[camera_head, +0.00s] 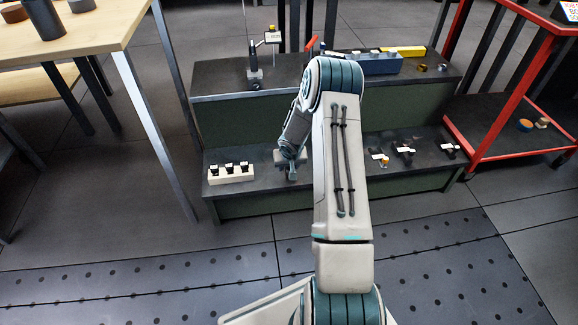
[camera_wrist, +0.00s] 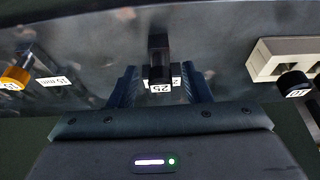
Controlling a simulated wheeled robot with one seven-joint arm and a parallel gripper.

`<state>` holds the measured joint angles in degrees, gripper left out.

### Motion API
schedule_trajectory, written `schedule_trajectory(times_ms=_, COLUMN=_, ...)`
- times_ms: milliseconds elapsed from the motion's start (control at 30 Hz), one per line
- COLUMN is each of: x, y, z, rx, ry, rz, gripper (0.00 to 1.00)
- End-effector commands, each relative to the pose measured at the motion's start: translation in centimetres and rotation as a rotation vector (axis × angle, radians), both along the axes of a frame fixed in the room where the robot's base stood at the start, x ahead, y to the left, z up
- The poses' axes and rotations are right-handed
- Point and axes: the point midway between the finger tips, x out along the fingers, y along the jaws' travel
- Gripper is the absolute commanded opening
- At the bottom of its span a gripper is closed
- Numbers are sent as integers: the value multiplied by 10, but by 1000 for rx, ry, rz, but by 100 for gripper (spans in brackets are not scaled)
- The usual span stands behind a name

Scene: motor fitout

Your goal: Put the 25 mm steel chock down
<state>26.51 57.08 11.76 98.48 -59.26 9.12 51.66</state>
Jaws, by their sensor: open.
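The 25 mm steel chock (camera_wrist: 158,58) is a dark block with a white tag reading 25, upside down in the wrist view. It appears to stand on the dark lower shelf. My gripper (camera_wrist: 160,88) is open, with one finger on each side of the chock. Gaps show between the fingers and the block. Part of another white label shows behind its tag. In the head view my gripper (camera_head: 291,172) is low over the lower shelf, right of the cream rack; the chock cannot be made out there.
The cream rack (camera_head: 231,175) holds several dark pieces; it also shows in the wrist view (camera_wrist: 272,70) beside a black piece tagged 10 (camera_wrist: 293,82). A brass-coloured piece (camera_wrist: 16,74) and a 15 mm label (camera_wrist: 53,81) lie left.

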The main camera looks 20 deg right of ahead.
Motion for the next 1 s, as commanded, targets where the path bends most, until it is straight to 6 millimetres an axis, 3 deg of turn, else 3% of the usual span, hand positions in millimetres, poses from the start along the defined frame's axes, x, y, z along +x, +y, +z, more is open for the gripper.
schedule_trajectory(times_ms=33, x=-2, y=1, z=15, rx=-2, ry=-3, rz=0, gripper=44)
schedule_trajectory(times_ms=300, x=-22, y=6, z=71, rx=-2, ry=-3, rz=0, gripper=44)
schedule_trajectory(times_ms=733, x=-39, y=14, z=123, rx=-26, ry=5, rz=7, gripper=44)
schedule_trajectory(times_ms=867, x=-53, y=25, z=164, rx=-79, ry=30, rz=24, gripper=44)
schedule_trajectory(times_ms=1000, x=-81, y=44, z=217, rx=-133, ry=69, rz=45, gripper=44)
